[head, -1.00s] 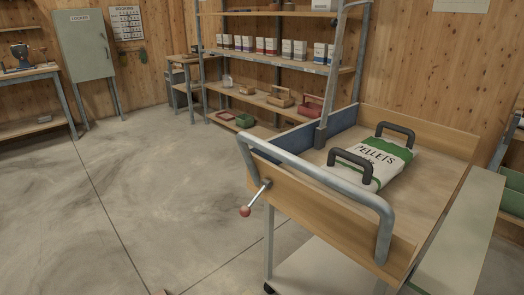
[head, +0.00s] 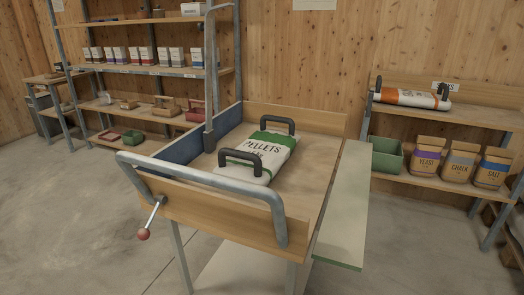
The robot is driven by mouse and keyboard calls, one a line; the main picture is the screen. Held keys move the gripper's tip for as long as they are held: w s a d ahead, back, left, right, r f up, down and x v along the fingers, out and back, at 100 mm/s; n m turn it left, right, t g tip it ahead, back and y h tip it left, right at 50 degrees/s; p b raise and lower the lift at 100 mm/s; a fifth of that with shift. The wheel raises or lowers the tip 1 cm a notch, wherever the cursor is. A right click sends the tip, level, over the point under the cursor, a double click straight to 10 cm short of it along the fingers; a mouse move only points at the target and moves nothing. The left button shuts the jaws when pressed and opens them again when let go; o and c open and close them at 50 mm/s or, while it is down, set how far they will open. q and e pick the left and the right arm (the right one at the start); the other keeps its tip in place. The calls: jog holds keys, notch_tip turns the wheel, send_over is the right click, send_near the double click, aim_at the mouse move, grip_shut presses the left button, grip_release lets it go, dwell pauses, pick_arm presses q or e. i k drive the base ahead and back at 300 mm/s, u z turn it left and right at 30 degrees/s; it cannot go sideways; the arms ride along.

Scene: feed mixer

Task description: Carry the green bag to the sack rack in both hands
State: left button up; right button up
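The green bag (head: 268,152) is a white sack with green bands and the word PELLETS. It lies flat on the wooden bed of a cart (head: 310,185), with a dark handle at its near end and another at its far end. A wooden rack (head: 460,116) at the right bears an orange and white sack (head: 408,98) with dark handles on its upper shelf; whether this is the sack rack I cannot tell for certain. Neither of my grippers shows in the head view.
The cart has a grey push bar (head: 205,176), a red-knobbed lever (head: 144,233), a blue side panel (head: 185,150) and a pale side flap (head: 344,205). A green bin (head: 386,158) and paper bags (head: 458,163) sit on the rack's lower shelf. Floor at left is clear.

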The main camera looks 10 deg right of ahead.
aim_at(491, 116)
jog(key=z, duration=2.1)
jog(key=i, duration=3.8)
jog(key=u, duration=2.3)
